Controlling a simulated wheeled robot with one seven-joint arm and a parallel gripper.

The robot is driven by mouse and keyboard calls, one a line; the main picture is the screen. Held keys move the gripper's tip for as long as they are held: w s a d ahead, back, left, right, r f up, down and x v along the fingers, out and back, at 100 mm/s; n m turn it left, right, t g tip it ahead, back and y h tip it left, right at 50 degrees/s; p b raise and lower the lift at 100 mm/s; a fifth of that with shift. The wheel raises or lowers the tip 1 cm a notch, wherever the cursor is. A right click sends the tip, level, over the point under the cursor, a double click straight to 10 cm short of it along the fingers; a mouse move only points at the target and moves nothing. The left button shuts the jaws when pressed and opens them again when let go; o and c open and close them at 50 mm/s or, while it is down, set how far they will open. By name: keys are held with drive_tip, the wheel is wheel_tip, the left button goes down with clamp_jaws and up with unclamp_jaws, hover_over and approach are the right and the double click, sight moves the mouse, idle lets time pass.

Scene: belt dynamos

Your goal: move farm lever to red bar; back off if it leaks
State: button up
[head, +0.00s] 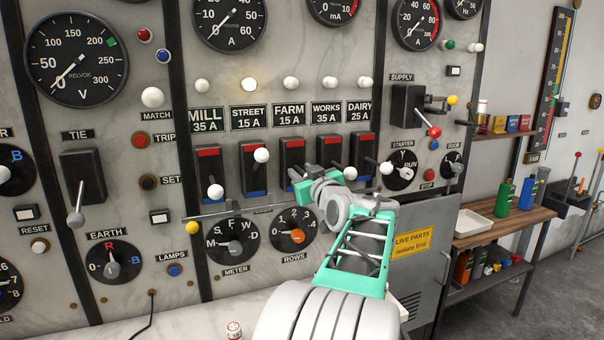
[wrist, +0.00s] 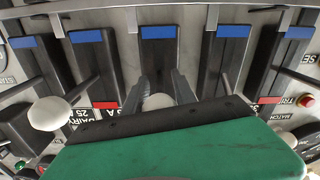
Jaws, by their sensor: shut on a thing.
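My gripper (head: 301,184) is in front of the housing's lower part, shut on the farm lever's pale knob (wrist: 158,101) with a finger on each side.
The street knob (head: 261,155) is close left of my gripper, and the works knob (head: 350,173) close right. The mill knob (head: 215,191) hangs low; the dairy knob (head: 386,168) is farther right. The street lamp (head: 249,84) looks lit. Rotary knobs sit below.

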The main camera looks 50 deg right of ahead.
clamp_jaws()
idle(0.8)
